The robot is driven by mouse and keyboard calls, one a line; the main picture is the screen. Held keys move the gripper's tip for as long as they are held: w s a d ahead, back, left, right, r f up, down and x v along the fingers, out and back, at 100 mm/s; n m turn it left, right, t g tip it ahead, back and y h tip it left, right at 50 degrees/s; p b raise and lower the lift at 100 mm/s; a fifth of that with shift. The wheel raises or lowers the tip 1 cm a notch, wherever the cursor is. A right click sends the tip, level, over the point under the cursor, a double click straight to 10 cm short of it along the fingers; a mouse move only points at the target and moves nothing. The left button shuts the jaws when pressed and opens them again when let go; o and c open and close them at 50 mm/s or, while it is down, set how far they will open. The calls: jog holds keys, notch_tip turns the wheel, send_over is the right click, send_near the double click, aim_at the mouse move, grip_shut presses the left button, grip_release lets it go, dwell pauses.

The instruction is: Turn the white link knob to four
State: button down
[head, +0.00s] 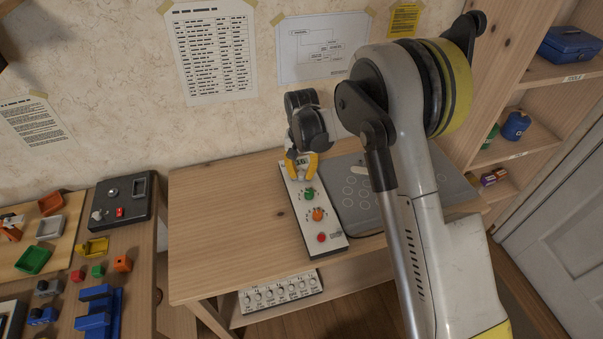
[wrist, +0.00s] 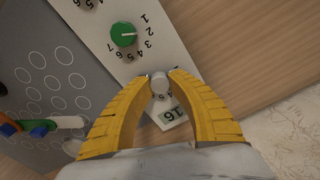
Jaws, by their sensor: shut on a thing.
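The white control panel (head: 331,236) lies on the wooden table, with a green knob (head: 309,194), an orange knob (head: 318,214) and a red button (head: 322,237) in a row. My gripper (head: 302,168) is over that end, pointing down. In the wrist view, the yellow fingertips of my gripper (wrist: 160,77) are shut on the white knob from both sides. The white knob's pointer and most of its scale are hidden.
A grey plate with circles (head: 357,208) lies right of the panel, partly behind my arm. The table (head: 225,215) left of the panel is bare. A strip of several knobs (head: 281,290) sits on the lower shelf. Coloured blocks and trays stand on the left bench.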

aim_at(302, 174)
dwell(0.3)
jog(key=c, duration=1.2)
grip_release()
notch_tip(302, 174, up, 12)
